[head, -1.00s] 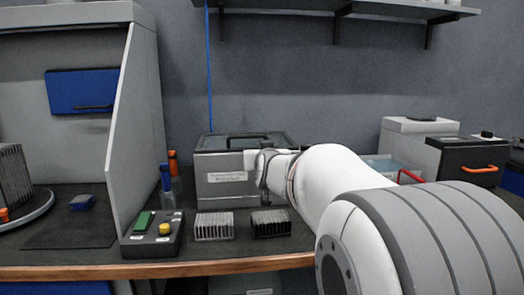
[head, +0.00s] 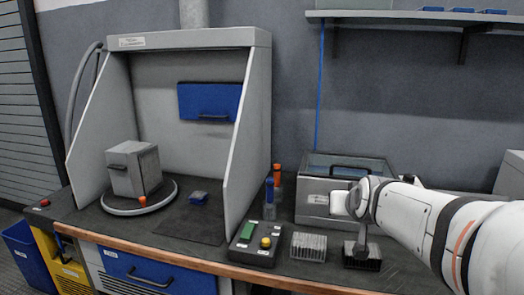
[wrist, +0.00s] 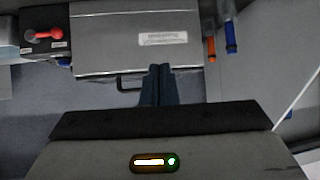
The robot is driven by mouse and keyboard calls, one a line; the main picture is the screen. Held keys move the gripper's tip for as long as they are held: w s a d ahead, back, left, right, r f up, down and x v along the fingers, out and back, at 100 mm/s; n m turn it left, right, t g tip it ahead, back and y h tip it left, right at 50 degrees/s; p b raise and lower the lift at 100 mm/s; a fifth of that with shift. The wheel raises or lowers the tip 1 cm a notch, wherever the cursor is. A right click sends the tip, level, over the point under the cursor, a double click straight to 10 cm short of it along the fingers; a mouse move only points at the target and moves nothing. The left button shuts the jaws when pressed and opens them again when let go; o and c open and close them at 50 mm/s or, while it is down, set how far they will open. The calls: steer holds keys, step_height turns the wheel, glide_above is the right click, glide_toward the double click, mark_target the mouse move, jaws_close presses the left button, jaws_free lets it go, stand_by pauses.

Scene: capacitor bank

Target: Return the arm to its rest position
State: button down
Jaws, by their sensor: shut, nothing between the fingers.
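My arm reaches in from the right of the head view, a white and grey forearm whose end is in front of the grey lidded case (head: 325,207). In the wrist view my gripper (wrist: 159,69) shows as two dark fingers side by side, closed together with nothing between them. The fingers overlap the front edge of the case (wrist: 110,45) in that picture, beside its handle. Whether they touch it cannot be told. In the head view the fingers are hard to make out.
Two finned blocks, left (head: 308,247) and right (head: 370,262), stand before the case. A button box (head: 255,243) and blue- and orange-capped bottles are left of it. A grey hood (head: 250,130) encloses a turntable (head: 112,210) with a grey box. A shelf (head: 400,16) hangs above.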

steer(key=s+a+r+g+p, duration=0.1)
steer(key=s+r+g+p, duration=0.1)
steer(key=s+p, duration=0.4)
steer(key=s+a+r+g+p, duration=0.2)
steer(key=s+r+g+p, duration=0.1)
steer(key=s+p, duration=0.3)
steer(key=s+a+r+n+g+y+p, duration=0.1)
steer(key=s+a+r+g+p, duration=0.1)
steer(key=s+p, duration=0.4)
steer(key=s+r+g, duration=0.1)
steer(key=s, duration=0.2)
steer(key=shift+s+p, duration=0.2)
steer(key=shift+p, duration=0.15)
